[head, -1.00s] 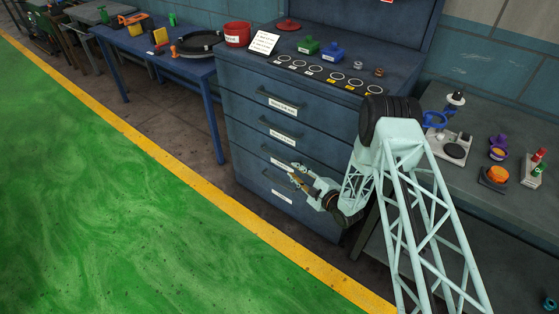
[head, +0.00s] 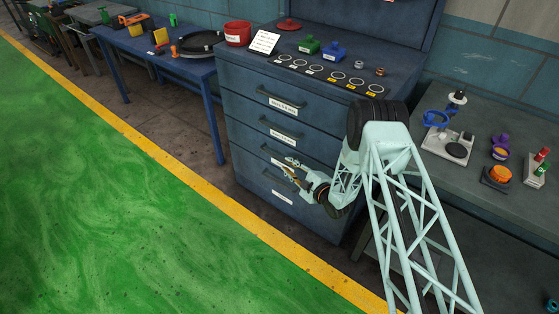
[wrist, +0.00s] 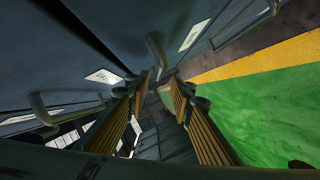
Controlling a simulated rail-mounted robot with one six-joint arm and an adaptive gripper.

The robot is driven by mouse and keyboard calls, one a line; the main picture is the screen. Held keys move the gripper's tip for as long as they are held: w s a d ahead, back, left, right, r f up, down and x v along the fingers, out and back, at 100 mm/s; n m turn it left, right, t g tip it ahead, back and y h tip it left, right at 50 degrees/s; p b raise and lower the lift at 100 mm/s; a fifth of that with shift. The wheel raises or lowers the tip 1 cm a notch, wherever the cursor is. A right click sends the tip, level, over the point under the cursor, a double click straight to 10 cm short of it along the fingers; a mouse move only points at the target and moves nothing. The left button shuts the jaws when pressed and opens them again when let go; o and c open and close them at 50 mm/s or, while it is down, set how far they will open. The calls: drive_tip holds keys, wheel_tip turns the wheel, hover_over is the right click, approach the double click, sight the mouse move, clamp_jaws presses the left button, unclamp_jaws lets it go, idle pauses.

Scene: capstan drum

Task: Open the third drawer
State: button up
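The blue cabinet (head: 240,130) has a column of drawers, all looking closed. The third drawer (head: 252,157) is second from the bottom; my gripper (head: 288,168) is in front of it and hides part of its front and label. In the wrist view, my gripper (wrist: 161,85) has its two ridged fingers apart. The third drawer's bar handle (wrist: 158,55) shows just beyond the gap between the fingertips. I cannot tell whether the fingers touch it. The label of this drawer (wrist: 195,33) is beside the handle.
The fourth drawer's handle (wrist: 248,20) is close by, toward the floor. The grey bench (head: 480,205) with several parts stands right of the cabinet, close to my arm. A blue table (head: 205,72) stands left. The green floor (head: 110,200) in front is clear.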

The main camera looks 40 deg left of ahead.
sight(282, 160)
drive_tip(key=shift+b+x, duration=0.95)
drive_tip(key=shift+x, duration=3.25)
drive_tip(key=shift+c, duration=0.4)
clamp_jaws()
